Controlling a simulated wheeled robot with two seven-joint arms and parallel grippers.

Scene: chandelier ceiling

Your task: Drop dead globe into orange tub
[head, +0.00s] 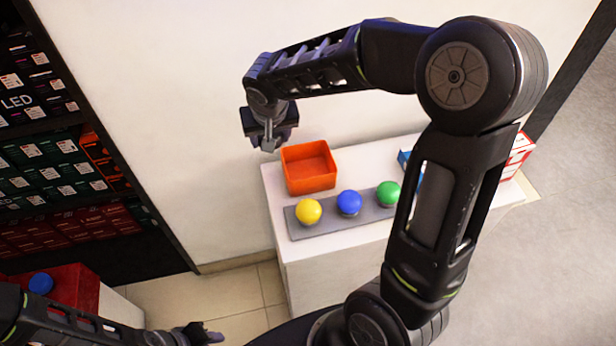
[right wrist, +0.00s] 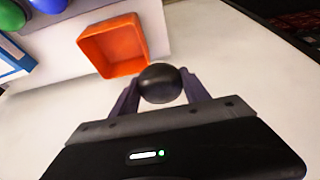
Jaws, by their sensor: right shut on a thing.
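The orange tub (head: 309,168) is an open square box at the back left of a white cabinet top. It also shows in the right wrist view (right wrist: 112,46). My right gripper (head: 268,143) hangs above and to the left of the tub, near the wall. In the right wrist view it is shut on a dark, round globe (right wrist: 160,84), held between its fingers. The globe cannot be made out in the head view. My left gripper (head: 203,334) is low at the bottom left, far from the tub; its finger opening is unclear.
A yellow globe (head: 308,211), a blue globe (head: 349,203) and a green globe (head: 388,193) sit on a grey strip (head: 325,228) in front of the tub. A red-and-white box (head: 519,153) stands at the right. Shelves of boxes (head: 60,150) are at the left.

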